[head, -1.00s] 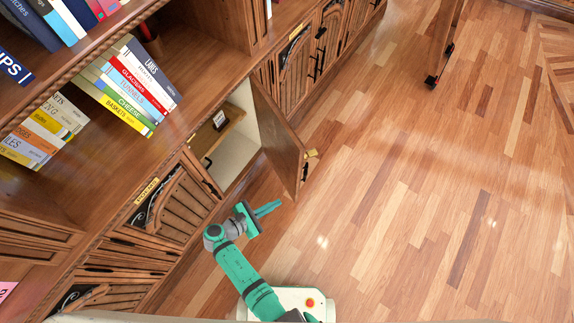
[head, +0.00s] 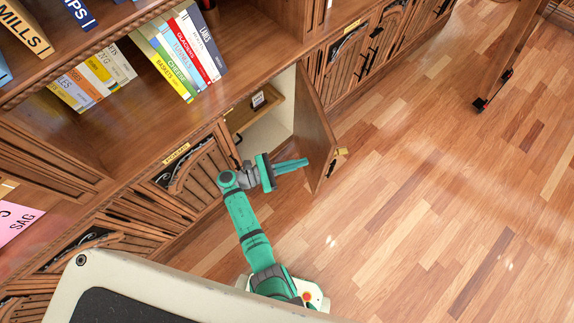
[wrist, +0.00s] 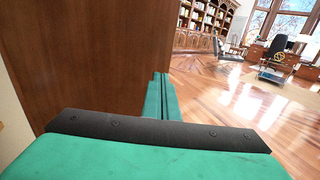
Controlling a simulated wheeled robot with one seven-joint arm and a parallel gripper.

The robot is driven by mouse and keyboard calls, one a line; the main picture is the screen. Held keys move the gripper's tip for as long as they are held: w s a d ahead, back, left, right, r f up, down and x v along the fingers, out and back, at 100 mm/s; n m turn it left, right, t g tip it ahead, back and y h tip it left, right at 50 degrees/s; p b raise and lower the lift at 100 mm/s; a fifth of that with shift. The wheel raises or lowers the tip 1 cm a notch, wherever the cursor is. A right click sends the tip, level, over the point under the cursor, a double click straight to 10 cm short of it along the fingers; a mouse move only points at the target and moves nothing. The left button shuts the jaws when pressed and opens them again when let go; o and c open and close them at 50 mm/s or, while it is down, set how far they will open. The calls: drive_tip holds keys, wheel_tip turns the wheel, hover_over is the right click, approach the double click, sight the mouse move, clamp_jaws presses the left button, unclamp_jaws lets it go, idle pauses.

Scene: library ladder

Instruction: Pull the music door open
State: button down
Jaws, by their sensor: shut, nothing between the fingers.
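The open cabinet door (head: 316,130) stands swung out from the shelf front, with its plain inner face toward my arm. A yellow label (head: 342,151) sticks out at its free edge, but I cannot read it. My gripper (head: 305,162) is shut and empty, its fingers pointing at the inner face near the free edge. In the wrist view the brown door panel (wrist: 95,60) fills the left, and the shut fingers (wrist: 160,90) lie by its right edge. I cannot tell whether they touch it.
A carved door (head: 195,175) with a label is shut on the left, and more doors (head: 375,50) continue to the right. Books stand above.

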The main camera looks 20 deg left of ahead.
sight(324, 156)
drive_tip(key=shift+x, duration=3.05)
drive_tip(key=shift+w, duration=0.15)
